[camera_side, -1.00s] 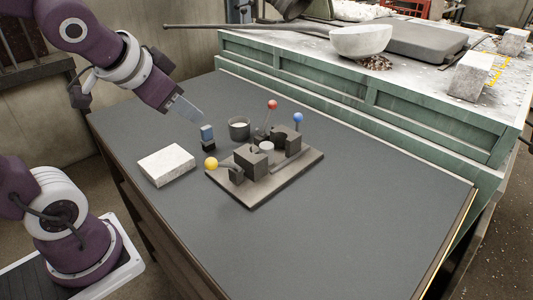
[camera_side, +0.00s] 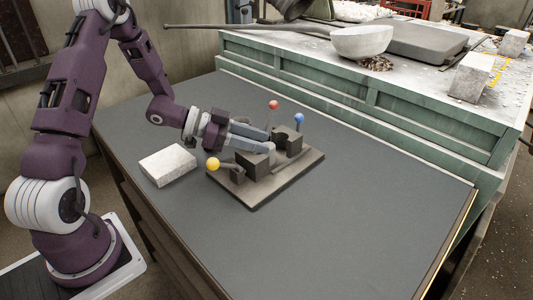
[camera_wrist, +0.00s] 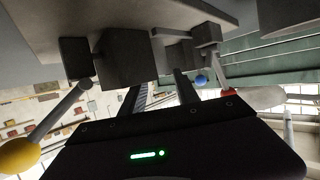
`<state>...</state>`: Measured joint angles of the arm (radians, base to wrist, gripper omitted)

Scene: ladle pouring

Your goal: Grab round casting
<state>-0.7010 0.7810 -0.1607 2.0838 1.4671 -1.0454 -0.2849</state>
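The mould fixture, a dark base plate (camera_side: 285,179) carrying dark blocks, stands on the grey table. In the earlier side view the round casting is a small pale disc among these blocks. Now my fingers cover that spot in the side view, and I cannot clearly make the casting out. My gripper (camera_side: 269,142) reaches in low from the left, with its fingertips over the blocks. Its two fingers are apart in the side view and also in the wrist view (camera_wrist: 160,90). A dark block (camera_wrist: 125,60) stands just beyond them there. I see no clear grip on the casting.
Levers with yellow (camera_side: 213,164), red (camera_side: 273,104) and blue (camera_side: 299,118) knobs stand around the blocks. A pale slab (camera_side: 167,165) lies left of the fixture. The table's right and front are clear. A green bench (camera_side: 400,105) with a ladle bowl (camera_side: 361,41) stands behind.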

